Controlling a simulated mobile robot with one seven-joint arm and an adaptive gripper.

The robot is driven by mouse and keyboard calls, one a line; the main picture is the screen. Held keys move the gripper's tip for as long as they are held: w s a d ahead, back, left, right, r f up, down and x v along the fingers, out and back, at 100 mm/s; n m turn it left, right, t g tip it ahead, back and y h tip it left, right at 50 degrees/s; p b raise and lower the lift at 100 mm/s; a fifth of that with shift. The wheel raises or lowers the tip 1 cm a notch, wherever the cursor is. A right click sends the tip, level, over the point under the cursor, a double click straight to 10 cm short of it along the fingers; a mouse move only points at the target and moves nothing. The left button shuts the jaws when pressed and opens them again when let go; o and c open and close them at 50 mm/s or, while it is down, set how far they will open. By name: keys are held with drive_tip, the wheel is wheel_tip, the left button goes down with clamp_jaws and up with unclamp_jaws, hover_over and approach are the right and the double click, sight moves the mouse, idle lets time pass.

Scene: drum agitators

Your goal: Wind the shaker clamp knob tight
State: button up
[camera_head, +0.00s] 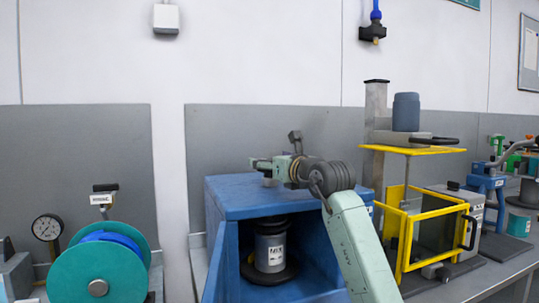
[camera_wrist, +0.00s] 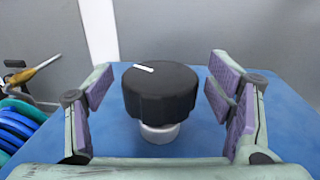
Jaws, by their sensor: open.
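My gripper (camera_wrist: 161,84) is open, with one padded finger on each side of the knob and a visible gap on both sides. In the head view my gripper (camera_head: 264,166) is low over the blue shaker housing (camera_head: 222,235); I cannot clearly make out the knob there. A labelled can (camera_head: 270,250) sits inside the housing.
A yellow-framed guard machine (camera_head: 405,265) stands close on the right. A grey wall panel (camera_head: 235,130) is behind.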

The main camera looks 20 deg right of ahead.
drive_tip(key=shift+w+a, duration=0.1)
drive_tip(key=shift+w, duration=0.4)
drive_tip(key=c, duration=1.2)
drive_tip(key=shift+o, duration=0.2)
drive_tip(key=shift+f, duration=0.1)
drive_tip(key=shift+f+h+b, duration=0.1)
drive_tip(key=shift+h+b, duration=0.3)
drive_tip(key=shift+b, duration=0.25)
drive_tip(key=shift+f+m+h+b, duration=0.1)
drive_tip(key=shift+m+h+b, duration=0.25)
drive_tip(key=shift+b, duration=0.25)
drive_tip(key=m+h+b, duration=0.2)
drive_tip(key=h+b, duration=0.2)
drive_tip(key=b, duration=0.2)
drive_tip(key=shift+a+f+m, duration=0.1)
drive_tip(key=shift+m, duration=0.25)
drive_tip(key=m+h+b, duration=0.2)
drive_tip(key=g+h+b, duration=0.1)
drive_tip(key=h+b, duration=0.1)
drive_tip(key=shift+r+m, duration=0.3)
drive_tip(key=shift+m, duration=0.1)
drive_tip(key=shift+h, duration=0.25)
